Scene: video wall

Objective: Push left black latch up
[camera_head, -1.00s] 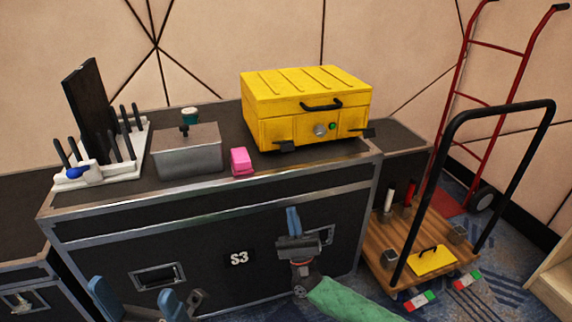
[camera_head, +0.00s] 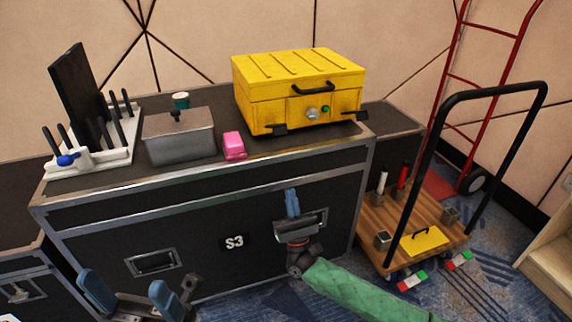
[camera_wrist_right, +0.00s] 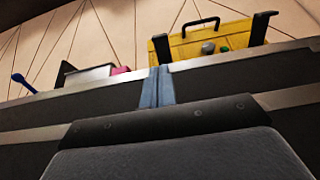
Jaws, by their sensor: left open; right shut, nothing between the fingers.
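The yellow case (camera_head: 270,110) stands closed on the right part of the dark case top. Its left black latch (camera_head: 278,129) sticks out low on the front and lies flat; it also shows in the right wrist view (camera_wrist_right: 160,48). The right black latch (camera_head: 356,116) is at the front right corner. My right gripper (camera_head: 291,203) is shut and empty, blue fingers pointing up, in front of the dark case's front and below the left latch. Its fingers (camera_wrist_right: 158,87) also show in the right wrist view, apart from the latch. My left gripper (camera_head: 131,297) is open and empty at the lower left.
The dark case (camera_head: 200,215) marked S3 has a metal edge below the yellow case. On its top are a pink block (camera_head: 234,146), a grey metal box (camera_head: 180,140) and a white rack (camera_head: 115,150) with black rods. A cart (camera_head: 375,225) stands right.

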